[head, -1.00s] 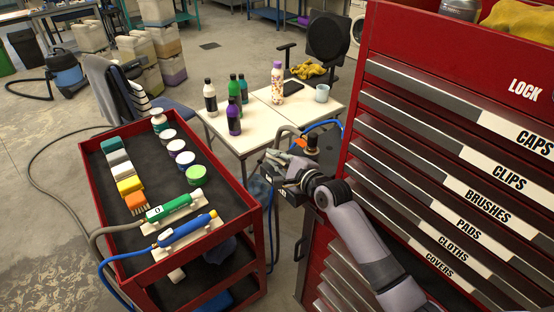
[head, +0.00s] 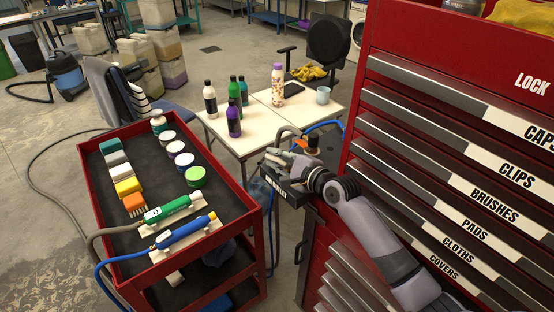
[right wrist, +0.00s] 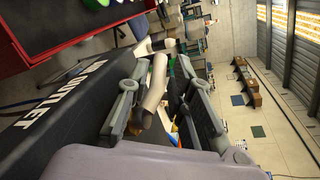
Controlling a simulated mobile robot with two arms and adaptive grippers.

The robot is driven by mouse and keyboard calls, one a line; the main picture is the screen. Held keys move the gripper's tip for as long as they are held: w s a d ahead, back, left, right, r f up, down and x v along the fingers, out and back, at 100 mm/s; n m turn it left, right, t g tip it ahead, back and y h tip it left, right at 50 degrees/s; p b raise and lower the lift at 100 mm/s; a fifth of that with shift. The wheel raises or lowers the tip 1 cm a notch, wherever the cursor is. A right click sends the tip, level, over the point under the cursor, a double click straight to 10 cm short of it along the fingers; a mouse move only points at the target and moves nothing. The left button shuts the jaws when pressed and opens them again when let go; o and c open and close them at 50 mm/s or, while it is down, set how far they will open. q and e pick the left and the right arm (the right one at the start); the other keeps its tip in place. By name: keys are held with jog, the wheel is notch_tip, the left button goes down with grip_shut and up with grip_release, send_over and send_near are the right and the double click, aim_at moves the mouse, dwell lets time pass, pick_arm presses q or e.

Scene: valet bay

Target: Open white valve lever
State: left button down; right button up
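The white valve lever (right wrist: 157,82) shows in the right wrist view as a pale, cream-coloured bar between the fingers of my right gripper (right wrist: 158,76). The fingers are spread on both sides of it. A gap shows on the right finger's side; the left finger is very close, and I cannot tell if it touches. In the head view my right gripper (head: 283,160) is over a black box (head: 288,191) beside the red cabinet, and it hides the lever there. The box carries white OUTLET lettering in the right wrist view (right wrist: 70,112). My left gripper is not in view.
The red drawer cabinet (head: 352,165) stands close on the right. A white table (head: 262,125) with bottles and a cup is behind. Blue and grey hoses run near the gripper.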

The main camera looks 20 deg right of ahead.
jog(key=shift+s, duration=0.1)
jog(key=shift+s, duration=0.3)
jog(key=v, duration=1.1)
jog(key=shift+s+d+r, duration=0.1)
jog(key=shift+d+r, duration=0.05)
jog(key=shift+d, duration=0.05)
